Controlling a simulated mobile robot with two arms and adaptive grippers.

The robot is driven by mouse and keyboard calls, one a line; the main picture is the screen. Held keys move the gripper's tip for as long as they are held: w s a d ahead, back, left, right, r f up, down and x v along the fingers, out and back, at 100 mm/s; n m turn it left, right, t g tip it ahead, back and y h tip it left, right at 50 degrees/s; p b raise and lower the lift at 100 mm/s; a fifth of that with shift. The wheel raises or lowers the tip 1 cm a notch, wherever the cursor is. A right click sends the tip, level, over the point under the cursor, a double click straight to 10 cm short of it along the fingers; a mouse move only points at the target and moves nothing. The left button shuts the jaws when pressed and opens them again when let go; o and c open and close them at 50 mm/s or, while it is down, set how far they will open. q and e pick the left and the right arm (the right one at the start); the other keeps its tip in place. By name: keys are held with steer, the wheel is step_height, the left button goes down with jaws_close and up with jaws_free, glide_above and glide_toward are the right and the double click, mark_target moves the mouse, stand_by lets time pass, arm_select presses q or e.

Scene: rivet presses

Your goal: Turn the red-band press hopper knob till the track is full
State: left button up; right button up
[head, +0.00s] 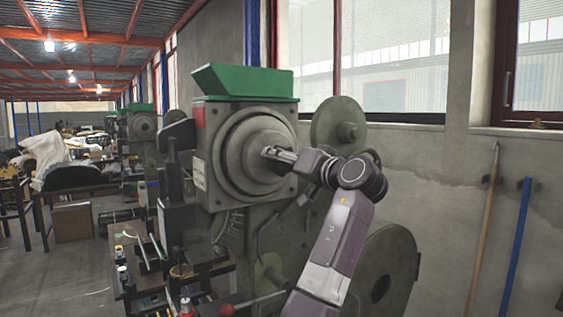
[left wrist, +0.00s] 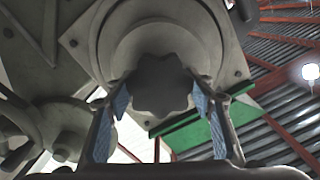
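The press with the green hopper (head: 245,82) stands in the middle of the head view. A red patch (head: 198,117) shows on the left of its housing. Its round grey hub (head: 240,150) faces me. My left gripper (head: 270,153) is at the hub's centre. In the left wrist view, a dark lobed knob (left wrist: 162,85) lies between the blue-padded fingers of my left gripper (left wrist: 160,118). The fingers are spread, with a narrow gap on each side of the knob. In the head view the gripper mostly hides the knob. I cannot make out the track's fill. My right gripper is not in view.
A large flywheel (head: 385,280) is at the press's lower right, behind my arm. A small bench with tools (head: 145,265) stands at its left. More presses (head: 142,125) line up behind. A wooden pole (head: 483,230) and a blue pole (head: 516,245) lean on the right wall.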

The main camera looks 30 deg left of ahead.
arm_select(q)
steer(key=o, duration=0.5)
steer(key=shift+f, duration=0.2)
steer(key=shift+r, duration=0.1)
steer(key=v, duration=1.2)
